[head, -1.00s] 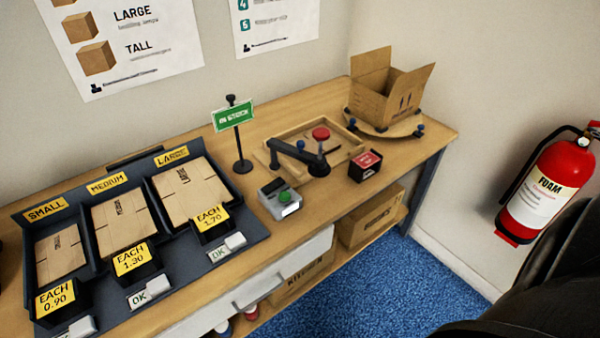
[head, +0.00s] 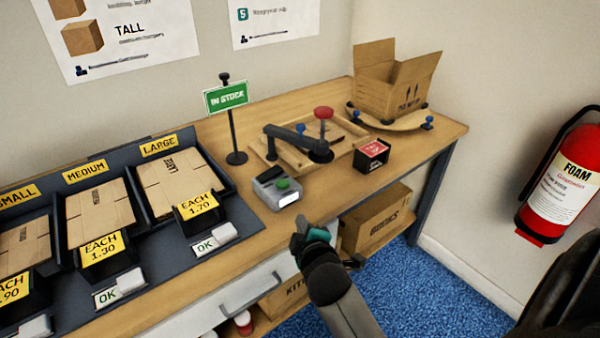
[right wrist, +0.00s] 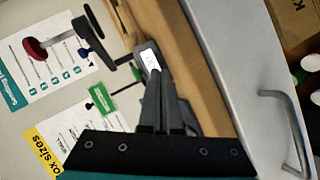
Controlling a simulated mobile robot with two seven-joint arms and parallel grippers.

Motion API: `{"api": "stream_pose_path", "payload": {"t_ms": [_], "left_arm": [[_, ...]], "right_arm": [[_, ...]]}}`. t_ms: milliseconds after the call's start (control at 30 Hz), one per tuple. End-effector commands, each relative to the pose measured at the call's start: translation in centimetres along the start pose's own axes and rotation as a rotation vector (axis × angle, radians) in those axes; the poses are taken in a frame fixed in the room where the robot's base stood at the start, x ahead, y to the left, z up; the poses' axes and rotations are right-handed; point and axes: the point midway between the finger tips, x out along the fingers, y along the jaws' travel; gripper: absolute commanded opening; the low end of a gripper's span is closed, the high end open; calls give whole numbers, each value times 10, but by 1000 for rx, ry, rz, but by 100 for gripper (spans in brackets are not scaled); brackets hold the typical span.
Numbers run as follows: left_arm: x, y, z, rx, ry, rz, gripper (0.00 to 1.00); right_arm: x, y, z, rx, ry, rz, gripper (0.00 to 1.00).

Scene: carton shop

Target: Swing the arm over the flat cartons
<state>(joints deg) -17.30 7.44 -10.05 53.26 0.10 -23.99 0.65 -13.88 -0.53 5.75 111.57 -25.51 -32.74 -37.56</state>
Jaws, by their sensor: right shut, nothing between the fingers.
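A dark pivoting arm (head: 292,138) stands on the bench by a shallow wooden tray (head: 345,152). The arm also shows at the top of the right wrist view (right wrist: 88,28). Flat cartons lie in the black bins: small (head: 22,245), medium (head: 98,212) and large (head: 172,182). My right gripper (head: 303,232) is shut and empty, near the bench's front edge, apart from the arm and cartons. My left gripper is out of view.
A green sign (head: 226,97), a small red-topped box (head: 371,154) and an open carton (head: 392,85) stand on the bench. A drawer handle (head: 245,300) sticks out in front.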

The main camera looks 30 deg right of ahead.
Motion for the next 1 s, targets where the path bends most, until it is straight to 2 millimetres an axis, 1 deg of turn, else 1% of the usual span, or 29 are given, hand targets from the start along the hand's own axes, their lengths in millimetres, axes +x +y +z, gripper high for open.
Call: {"api": "stream_pose_path", "payload": {"t_ms": [33,100,200,300,433,767,867,1000], "left_arm": [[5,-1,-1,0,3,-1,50],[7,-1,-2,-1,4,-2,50],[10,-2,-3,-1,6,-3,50],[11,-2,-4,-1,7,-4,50],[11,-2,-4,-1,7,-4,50],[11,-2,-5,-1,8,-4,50],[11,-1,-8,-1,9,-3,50],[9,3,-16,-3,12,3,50]], "right_arm": [[8,18,-5,-72,24,78,0],[14,41,-13,-178,48,174,0],[18,65,-22,-303,68,282,0],[20,79,-28,-382,77,345,0],[20,85,-31,-421,79,373,0],[21,85,-31,-419,80,372,0],[27,87,-32,-418,82,373,0],[43,92,-35,-420,81,374,0]]}}
